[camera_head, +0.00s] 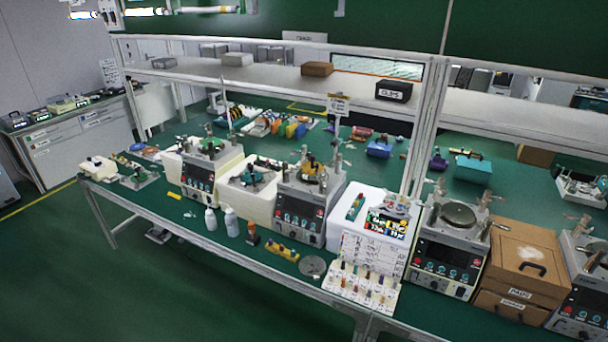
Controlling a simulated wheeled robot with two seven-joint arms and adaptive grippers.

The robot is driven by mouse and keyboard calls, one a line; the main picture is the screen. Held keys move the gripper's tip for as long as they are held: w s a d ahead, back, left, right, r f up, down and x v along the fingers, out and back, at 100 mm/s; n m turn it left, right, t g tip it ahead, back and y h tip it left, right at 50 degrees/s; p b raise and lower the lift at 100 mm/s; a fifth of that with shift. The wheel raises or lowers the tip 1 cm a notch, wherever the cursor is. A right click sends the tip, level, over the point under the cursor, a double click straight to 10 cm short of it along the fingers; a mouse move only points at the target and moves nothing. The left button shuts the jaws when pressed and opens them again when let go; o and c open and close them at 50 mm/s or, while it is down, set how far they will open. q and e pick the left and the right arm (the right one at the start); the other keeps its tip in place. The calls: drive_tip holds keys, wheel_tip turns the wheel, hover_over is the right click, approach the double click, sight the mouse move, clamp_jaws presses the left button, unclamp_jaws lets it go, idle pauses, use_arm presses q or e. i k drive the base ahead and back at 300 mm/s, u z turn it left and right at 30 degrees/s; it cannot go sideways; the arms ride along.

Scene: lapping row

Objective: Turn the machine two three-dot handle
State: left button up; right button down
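Several grey lapping machines with black front panels stand in a row on the green bench. One is at the left (200,178), one near the middle (298,215), one right of centre (443,261), and one is cut off at the right edge (575,307). Each front panel carries a row of small knobs. Which machine is number two, and which handle bears three dots, is too small to tell. Neither of my grippers is in view.
A white card with small coloured parts (360,288) and a brown box (527,257) stand further right. Shelf posts (424,130) rise behind. Green floor at left is clear.

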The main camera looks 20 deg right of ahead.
sight(339, 156)
drive_tip(key=u, duration=0.55)
drive_tip(key=i, duration=1.5)
drive_tip(key=z, duration=1.45)
drive_tip(key=i, duration=0.85)
drive_tip(key=z, duration=0.8)
